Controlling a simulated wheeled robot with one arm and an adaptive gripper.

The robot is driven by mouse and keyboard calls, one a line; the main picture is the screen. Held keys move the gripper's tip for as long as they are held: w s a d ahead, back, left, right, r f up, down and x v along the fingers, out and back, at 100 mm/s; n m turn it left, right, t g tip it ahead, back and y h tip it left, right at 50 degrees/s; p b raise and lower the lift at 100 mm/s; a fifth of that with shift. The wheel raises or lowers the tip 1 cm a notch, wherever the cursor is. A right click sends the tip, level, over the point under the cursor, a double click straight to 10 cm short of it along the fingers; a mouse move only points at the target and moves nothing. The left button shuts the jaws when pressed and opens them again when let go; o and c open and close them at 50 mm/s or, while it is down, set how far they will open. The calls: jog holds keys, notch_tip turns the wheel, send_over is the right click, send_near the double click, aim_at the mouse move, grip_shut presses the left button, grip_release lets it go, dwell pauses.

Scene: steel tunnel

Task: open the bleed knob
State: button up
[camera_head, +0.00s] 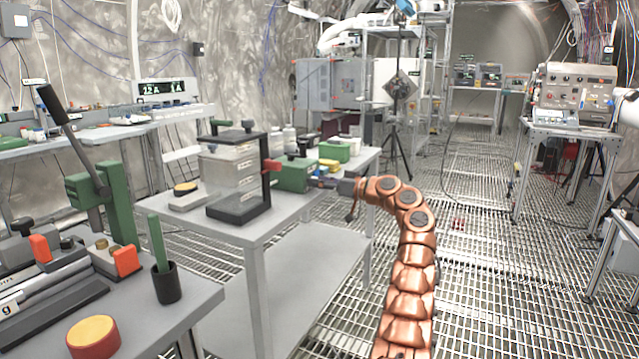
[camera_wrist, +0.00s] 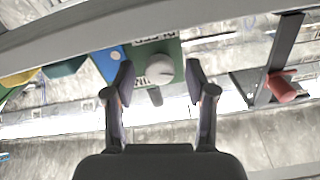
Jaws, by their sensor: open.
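A round pale grey knob (camera_wrist: 159,69), which looks like the bleed knob, sits on a green block with white lettering (camera_wrist: 143,48) in the wrist view. My gripper (camera_wrist: 160,76) is open, with one finger on each side of the knob. Whether either finger touches it I cannot tell. In the head view the green block (camera_head: 293,175) stands on a grey table, right of a clear box. My gripper (camera_head: 332,185) reaches it from the right, at the end of my copper arm. The knob is too small or hidden to make out there.
The clear box with black frame (camera_head: 235,175) has a red part (camera_head: 271,165) facing the block; a red part also shows in the wrist view (camera_wrist: 283,88). A green box (camera_head: 335,151) stands behind. A bench with a lever press (camera_head: 100,200) is at left. Grating floor is open at right.

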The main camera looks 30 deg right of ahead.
jog(key=v, duration=1.2)
jog(key=shift+w+f, duration=0.1)
